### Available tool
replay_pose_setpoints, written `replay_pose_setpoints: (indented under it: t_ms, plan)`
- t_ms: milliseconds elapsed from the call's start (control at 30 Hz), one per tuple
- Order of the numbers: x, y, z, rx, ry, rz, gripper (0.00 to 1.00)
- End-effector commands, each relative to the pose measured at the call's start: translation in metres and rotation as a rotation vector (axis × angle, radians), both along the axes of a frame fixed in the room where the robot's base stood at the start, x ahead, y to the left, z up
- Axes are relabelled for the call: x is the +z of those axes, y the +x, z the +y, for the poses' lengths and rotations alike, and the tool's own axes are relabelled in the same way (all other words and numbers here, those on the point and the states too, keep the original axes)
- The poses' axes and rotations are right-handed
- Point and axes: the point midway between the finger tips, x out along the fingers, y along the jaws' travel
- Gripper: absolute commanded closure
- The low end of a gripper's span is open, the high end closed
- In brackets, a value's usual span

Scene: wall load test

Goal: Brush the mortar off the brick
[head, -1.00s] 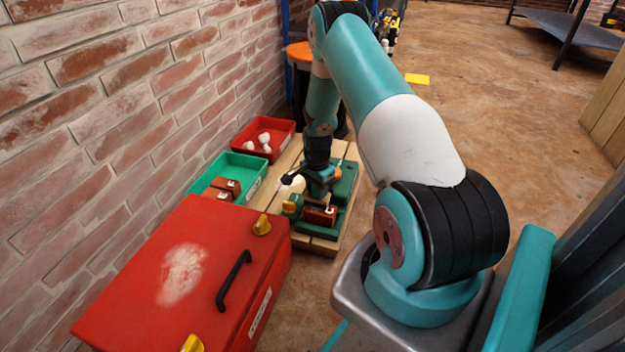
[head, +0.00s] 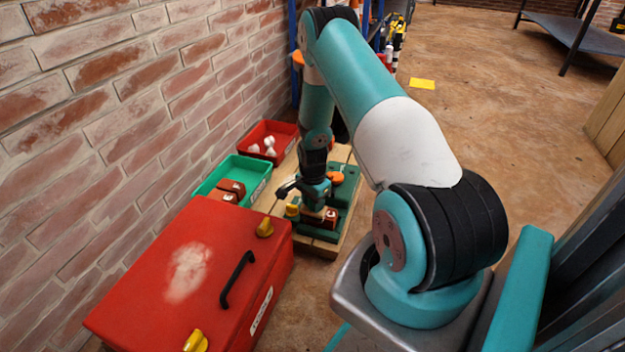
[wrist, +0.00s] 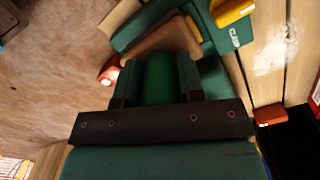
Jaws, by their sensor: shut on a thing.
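The red-brown brick (head: 331,216) sits in a green holder (head: 347,192) on a wooden pallet, with a pale label on its end. My gripper (head: 316,198) is over the brick, pointing down. In the wrist view my gripper (wrist: 156,78) is shut on a green rounded handle (wrist: 158,80), likely the brush's. The bristles are hidden, so I cannot tell whether they touch the brick. A yellow knob (head: 291,210) is beside the brick, and also shows in the wrist view (wrist: 232,12).
A red chest (head: 215,260) with a black handle stands in front, along the brick wall. A green bin (head: 240,172) with bricks and a red bin (head: 270,135) with white lumps stand left of the pallet (head: 318,250). The floor to the right is mostly clear.

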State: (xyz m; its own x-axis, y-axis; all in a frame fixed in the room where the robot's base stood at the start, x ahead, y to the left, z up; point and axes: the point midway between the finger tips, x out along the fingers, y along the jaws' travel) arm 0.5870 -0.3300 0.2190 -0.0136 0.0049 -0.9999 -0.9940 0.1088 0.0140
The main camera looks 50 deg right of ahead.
Motion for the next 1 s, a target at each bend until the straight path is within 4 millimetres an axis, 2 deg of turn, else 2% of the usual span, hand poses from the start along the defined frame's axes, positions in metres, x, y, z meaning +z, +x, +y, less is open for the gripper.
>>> replay_pose_setpoints:
  t_ms: [33,600,1000]
  plan:
    - [0.021,0.001,-0.002,-0.002,-0.004,-0.006,0.87]
    - [0.069,0.002,0.000,0.001,-0.003,-0.004,0.87]
    - [0.073,0.002,0.000,0.003,-0.003,-0.004,0.87]
